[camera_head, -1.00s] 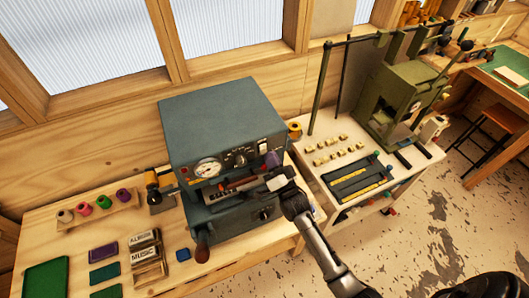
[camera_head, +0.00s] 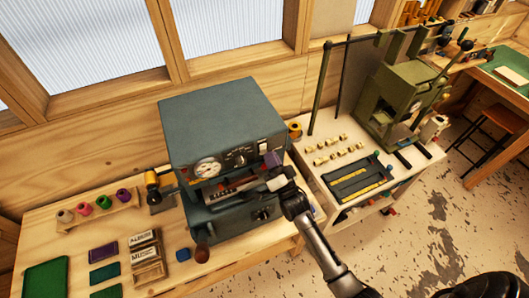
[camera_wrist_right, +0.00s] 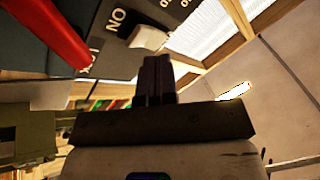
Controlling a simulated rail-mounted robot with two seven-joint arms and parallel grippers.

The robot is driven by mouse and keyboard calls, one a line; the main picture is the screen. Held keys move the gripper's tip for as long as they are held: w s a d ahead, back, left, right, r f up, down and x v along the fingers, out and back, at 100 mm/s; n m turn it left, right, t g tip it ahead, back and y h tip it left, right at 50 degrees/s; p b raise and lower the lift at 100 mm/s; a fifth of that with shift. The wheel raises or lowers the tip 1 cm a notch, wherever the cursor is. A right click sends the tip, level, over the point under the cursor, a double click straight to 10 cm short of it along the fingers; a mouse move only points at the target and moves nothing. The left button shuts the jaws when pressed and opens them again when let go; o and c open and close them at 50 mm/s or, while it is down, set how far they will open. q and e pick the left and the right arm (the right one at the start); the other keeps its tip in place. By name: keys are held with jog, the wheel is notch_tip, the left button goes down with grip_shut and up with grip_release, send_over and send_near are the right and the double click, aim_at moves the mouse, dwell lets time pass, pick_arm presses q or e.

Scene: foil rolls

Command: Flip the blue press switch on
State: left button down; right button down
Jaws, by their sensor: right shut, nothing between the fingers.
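The blue-grey press (camera_head: 222,120) stands on the wooden bench in the head view. Its small white rocker switch (camera_head: 262,147) is at the right of the front panel. The switch (camera_wrist_right: 150,37) is large in the right wrist view, beside an upside-down "ON" label. My right gripper (camera_head: 273,159) is in front of the panel, just below and right of the switch. Its dark purple fingers (camera_wrist_right: 157,62) are shut and empty, close to the switch with a small apparent gap. Whether the switch is on is unclear. My left gripper is not in view.
A red bar (camera_wrist_right: 48,32) crosses the upper left of the wrist view. A dial gauge (camera_head: 207,168) and knob are left of the switch. Thread spools, stamp boxes and coloured pads lie left of the press. A green machine (camera_head: 400,100) stands on the right-hand table.

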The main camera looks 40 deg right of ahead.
jog(key=shift+w+f, duration=0.1)
jog(key=shift+w+d+f, duration=0.1)
jog(key=shift+w, duration=0.2)
dwell(0.4)
jog(key=shift+w+d+f+b, duration=0.15)
jog(key=shift+w+b, duration=0.15)
jog(key=shift+b, duration=0.2)
jog(key=shift+s, duration=0.1)
dwell(0.6)
jog(key=shift+s+r+p, duration=0.25)
jog(key=shift+r+p, duration=0.05)
jog(key=shift+p, duration=0.15)
jog(key=shift+s+a, duration=0.25)
jog(key=shift+s, duration=0.1)
